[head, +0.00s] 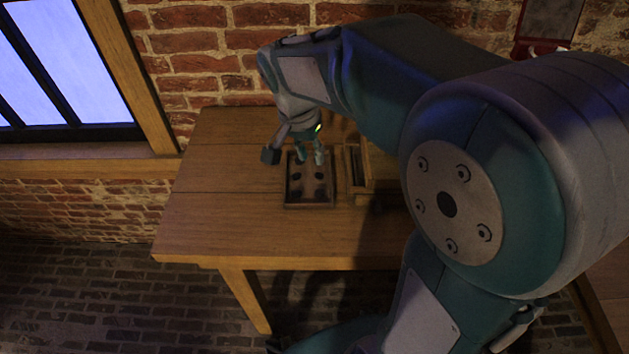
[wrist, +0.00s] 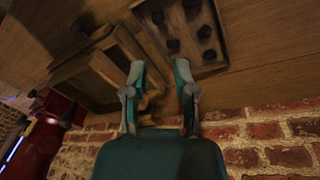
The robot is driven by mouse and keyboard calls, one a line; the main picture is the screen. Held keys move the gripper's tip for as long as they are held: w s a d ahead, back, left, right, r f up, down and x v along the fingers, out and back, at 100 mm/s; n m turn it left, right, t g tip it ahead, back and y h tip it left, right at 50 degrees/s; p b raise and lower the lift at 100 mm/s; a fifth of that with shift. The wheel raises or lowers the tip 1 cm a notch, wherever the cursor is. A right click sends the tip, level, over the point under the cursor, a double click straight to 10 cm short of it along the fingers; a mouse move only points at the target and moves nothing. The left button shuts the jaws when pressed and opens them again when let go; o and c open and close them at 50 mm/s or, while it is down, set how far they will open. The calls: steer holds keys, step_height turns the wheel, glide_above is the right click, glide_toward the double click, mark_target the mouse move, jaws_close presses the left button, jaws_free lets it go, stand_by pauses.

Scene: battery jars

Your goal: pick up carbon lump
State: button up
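Several dark carbon lumps (wrist: 173,44) lie in a shallow wooden tray (wrist: 224,38). The lumps (head: 320,176) look small and dim in the head view, where the tray (head: 309,206) sits on the table. My gripper (head: 310,161) points down over the tray's back part. In the wrist view my gripper (wrist: 160,72) has its two fingers apart, with nothing seen held between them. The tray and its lumps lie beyond the fingertips, toward the upper right. The exact height of the fingertips above the lumps cannot be told.
An open wooden box (head: 359,185) stands on the table (head: 220,190) just right of the tray; it also shows in the wrist view (wrist: 104,68). A brick wall (head: 205,60) rises behind the table. The table's left part is clear.

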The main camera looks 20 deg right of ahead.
glide_above(318, 191)
steer(key=f, duration=0.5)
steer(key=shift+w+a, duration=0.25)
steer(key=shift+w, duration=0.05)
steer(key=f, duration=0.5)
steer(key=shift+s+d+f, duration=0.15)
steer(key=shift+s+f, duration=0.1)
steer(key=shift+s, duration=0.05)
steer(key=c, duration=0.4)
